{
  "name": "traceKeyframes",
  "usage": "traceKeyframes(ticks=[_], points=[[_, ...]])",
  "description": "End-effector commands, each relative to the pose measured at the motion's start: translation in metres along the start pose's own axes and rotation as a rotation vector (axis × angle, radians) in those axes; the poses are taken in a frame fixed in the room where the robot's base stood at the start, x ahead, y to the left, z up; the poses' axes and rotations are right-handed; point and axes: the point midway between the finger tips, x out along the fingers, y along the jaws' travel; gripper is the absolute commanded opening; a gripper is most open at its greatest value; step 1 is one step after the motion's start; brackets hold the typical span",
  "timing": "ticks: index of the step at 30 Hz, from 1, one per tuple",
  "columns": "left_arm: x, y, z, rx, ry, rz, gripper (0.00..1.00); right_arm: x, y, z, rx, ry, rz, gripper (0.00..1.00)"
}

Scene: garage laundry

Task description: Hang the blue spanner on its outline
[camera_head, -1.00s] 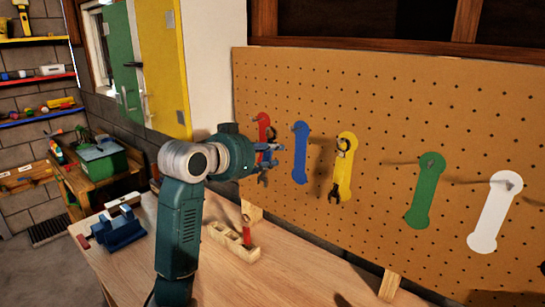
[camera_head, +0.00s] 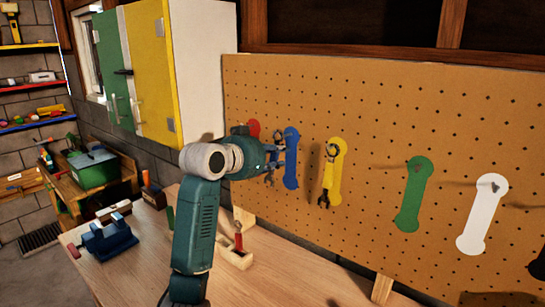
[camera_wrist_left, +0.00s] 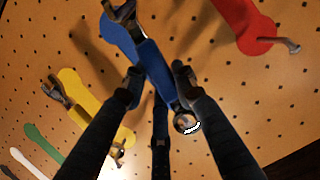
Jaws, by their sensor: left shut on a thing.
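My left gripper (camera_head: 276,163) is shut on the blue spanner (camera_wrist_left: 155,68), with one dark finger on each side of its handle in the left wrist view. The spanner is tilted there, open jaw at the top and ring end lower right. The blue outline (camera_head: 291,170) is on the pegboard. The gripper and spanner are in front of its left edge in the head view. In the left wrist view the outline (camera_wrist_left: 112,38) is partly hidden behind the spanner, and its peg cannot be made out. I cannot tell the gap to the board. My right gripper is not in view.
A yellow spanner (camera_head: 328,175) hangs on the yellow outline (camera_head: 338,181). The red outline (camera_wrist_left: 243,25) is bare, with a peg sticking out. Green (camera_head: 412,195) and white (camera_head: 484,215) outlines are bare at right. A wooden block (camera_head: 236,257) and a blue vise (camera_head: 108,240) stand on the bench.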

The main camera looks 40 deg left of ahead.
Motion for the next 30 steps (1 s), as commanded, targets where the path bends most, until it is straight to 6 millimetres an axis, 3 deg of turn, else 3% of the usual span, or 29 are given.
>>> traceKeyframes(ticks=[15,30], points=[[0.026,0.002,0.002,0.001,-0.001,-0.002,0.0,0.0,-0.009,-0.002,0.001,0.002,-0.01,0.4],[0.03,0.003,0.006,0.0,-0.002,0.0,0.0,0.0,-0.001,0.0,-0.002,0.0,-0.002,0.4]])
